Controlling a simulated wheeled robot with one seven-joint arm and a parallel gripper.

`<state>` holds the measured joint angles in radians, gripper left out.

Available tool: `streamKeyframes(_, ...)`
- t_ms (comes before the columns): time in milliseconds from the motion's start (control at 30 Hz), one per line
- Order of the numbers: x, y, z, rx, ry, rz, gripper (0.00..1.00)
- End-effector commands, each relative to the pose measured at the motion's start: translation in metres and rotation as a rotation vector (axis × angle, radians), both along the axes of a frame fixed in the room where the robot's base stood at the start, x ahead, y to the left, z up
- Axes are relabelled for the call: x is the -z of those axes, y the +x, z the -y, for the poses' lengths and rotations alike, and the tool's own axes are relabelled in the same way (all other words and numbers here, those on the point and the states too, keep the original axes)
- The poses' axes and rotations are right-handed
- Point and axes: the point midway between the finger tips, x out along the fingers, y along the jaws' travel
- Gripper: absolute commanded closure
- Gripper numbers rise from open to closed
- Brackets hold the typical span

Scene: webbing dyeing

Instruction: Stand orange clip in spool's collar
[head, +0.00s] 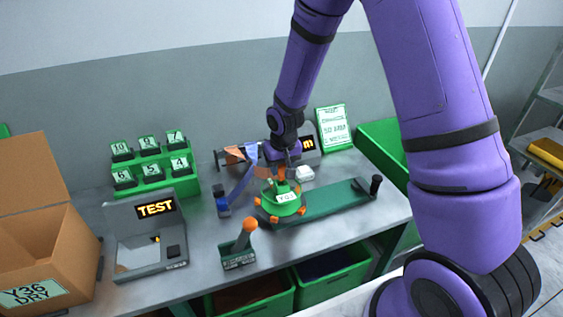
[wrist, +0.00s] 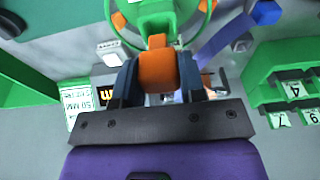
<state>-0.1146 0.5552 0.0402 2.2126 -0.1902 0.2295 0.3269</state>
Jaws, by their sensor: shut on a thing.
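The spool (head: 283,207) is green with orange knobs round its rim and a white label. It sits on the workbench, at the near end of a long green base. My gripper (head: 283,167) is directly above the spool, pointing down. In the wrist view my gripper (wrist: 157,72) is shut on the orange clip (wrist: 157,70), a block between the two dark fingers. The clip's far end points at the spool (wrist: 180,12), near its label. The collar is mostly hidden by the clip and fingers; I cannot tell whether the clip touches it or is inside.
A blue strap (head: 243,183) runs beside the spool on the left. A grey TEST unit (head: 147,245), an orange-knobbed lever (head: 240,248) and a green numbered rack (head: 153,173) stand further left. A dark upright handle (head: 376,185) ends the base at right. A cardboard box (head: 40,255) stands far left.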

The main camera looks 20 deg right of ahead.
Motion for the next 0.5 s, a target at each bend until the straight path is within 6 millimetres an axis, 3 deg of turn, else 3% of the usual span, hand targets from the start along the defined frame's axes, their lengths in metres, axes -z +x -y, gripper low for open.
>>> streamKeyframes(500, 0.028, 0.000, 0.000, -0.001, 0.000, 0.000, 0.85)
